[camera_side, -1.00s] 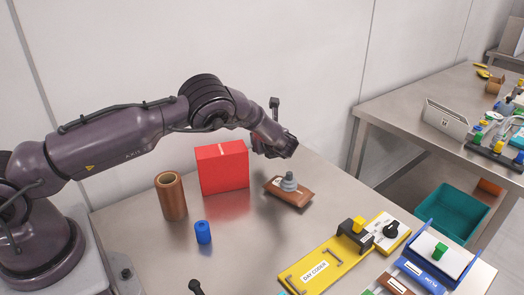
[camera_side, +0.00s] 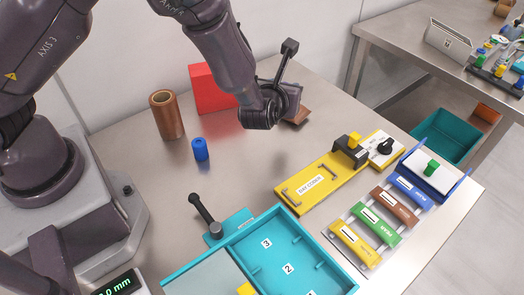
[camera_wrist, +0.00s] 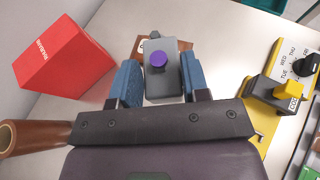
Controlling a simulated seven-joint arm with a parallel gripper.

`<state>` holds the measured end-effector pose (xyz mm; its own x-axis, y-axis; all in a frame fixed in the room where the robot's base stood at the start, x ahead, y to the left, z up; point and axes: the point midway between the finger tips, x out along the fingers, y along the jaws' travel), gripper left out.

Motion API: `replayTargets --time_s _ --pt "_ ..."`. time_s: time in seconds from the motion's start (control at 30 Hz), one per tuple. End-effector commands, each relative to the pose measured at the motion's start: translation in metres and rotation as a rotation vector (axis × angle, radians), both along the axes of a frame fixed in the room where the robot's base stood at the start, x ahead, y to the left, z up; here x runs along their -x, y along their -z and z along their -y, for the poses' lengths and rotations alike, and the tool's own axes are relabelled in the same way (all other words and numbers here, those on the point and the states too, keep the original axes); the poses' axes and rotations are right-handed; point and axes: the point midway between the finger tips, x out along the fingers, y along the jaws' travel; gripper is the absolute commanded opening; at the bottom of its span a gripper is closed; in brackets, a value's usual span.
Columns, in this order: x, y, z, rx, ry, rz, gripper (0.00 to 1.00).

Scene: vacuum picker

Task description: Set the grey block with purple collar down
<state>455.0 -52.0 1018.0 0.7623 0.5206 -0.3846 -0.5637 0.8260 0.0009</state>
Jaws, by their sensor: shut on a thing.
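The grey block (camera_wrist: 165,88) shows in the wrist view with a round purple part (camera_wrist: 158,59) on it. My gripper (camera_wrist: 155,80) has blue fingers on either side of the block and is shut on it. Just past the block lies a brown base (camera_wrist: 145,45) with a white label, partly covered by the block. I cannot tell whether the block touches it.
A red box (camera_side: 207,90), brown tube (camera_side: 167,115) and blue cylinder (camera_side: 200,149) stand left of my wrist. A yellow day coder (camera_side: 325,178), a rack of coloured labelled pieces (camera_side: 350,238) and a teal tray (camera_side: 240,262) lie nearer the front. Bare metal table lies between.

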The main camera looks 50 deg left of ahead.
Motion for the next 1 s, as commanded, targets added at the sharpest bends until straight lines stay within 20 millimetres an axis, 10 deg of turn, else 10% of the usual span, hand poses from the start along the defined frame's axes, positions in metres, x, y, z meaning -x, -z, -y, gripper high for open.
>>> replayTargets --time_s 0.33,1.0 --pt "0.078 0.023 0.009 -0.006 0.23 -0.003 0.17" --pt "0.075 0.096 0.011 -0.005 0.206 0.001 0.17"
